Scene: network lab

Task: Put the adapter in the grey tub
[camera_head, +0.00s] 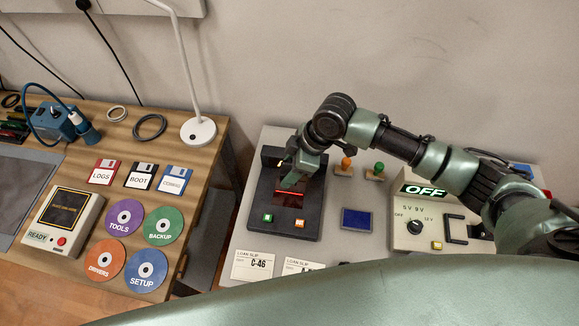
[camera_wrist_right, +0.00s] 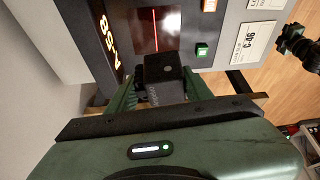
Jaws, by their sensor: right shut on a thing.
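My right gripper (camera_head: 296,172) is over the black scanner (camera_head: 264,212) on the grey table. In the right wrist view, its green fingers (camera_wrist_right: 162,92) are shut on a dark block-shaped adapter (camera_wrist_right: 165,72). The adapter is in front of the scanner's dark window, where a red line (camera_wrist_right: 155,28) glows. I cannot tell whether it touches the scanner. In the head view the adapter is mostly hidden by the gripper. I do not see a grey tub in either view.
On the grey table are orange (camera_head: 346,165) and green (camera_head: 376,172) stamps, a blue pad (camera_head: 356,219), loan slips (camera_head: 254,266) and a power supply (camera_head: 412,239) reading OFF. A wooden desk (camera_head: 205,205) at left holds floppies, discs and a lamp (camera_head: 198,130). A gap separates them.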

